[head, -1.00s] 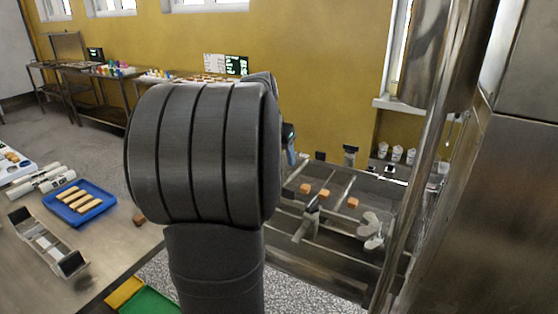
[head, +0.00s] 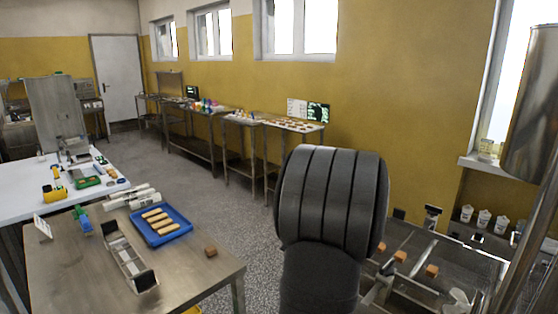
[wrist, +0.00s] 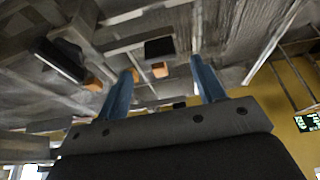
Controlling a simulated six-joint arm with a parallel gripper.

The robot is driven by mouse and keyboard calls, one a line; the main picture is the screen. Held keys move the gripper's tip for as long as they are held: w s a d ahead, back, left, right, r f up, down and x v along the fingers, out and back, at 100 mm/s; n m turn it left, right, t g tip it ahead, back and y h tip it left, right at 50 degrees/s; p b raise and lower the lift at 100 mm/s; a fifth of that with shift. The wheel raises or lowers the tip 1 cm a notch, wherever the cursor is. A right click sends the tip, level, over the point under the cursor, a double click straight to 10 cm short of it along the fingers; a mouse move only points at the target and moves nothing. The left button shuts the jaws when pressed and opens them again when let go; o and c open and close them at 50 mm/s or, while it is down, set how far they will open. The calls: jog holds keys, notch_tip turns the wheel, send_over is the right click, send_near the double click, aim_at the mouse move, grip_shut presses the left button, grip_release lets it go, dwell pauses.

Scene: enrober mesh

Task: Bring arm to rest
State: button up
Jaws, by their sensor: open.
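In the wrist view my gripper (wrist: 160,82) shows two blue fingers spread well apart, with nothing between them. Beyond the fingertips is a grey metal machine surface with small orange-brown blocks (wrist: 160,69), which look farther off than the fingers. In the head view my dark ribbed arm link stands in front of the machine, and the gripper itself is hidden. The mesh machine (head: 405,290) at the lower right carries several orange-brown pieces (head: 431,271).
A steel table (head: 75,265) at the lower left holds a blue tray (head: 182,236) with yellow bars, a metal channel (head: 122,258) and a loose brown cube (head: 211,251). White cups (head: 484,218) stand behind the machine. The floor (head: 225,205) between the tables is clear.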

jog(key=x, duration=0.6)
jog(key=shift+f, duration=0.1)
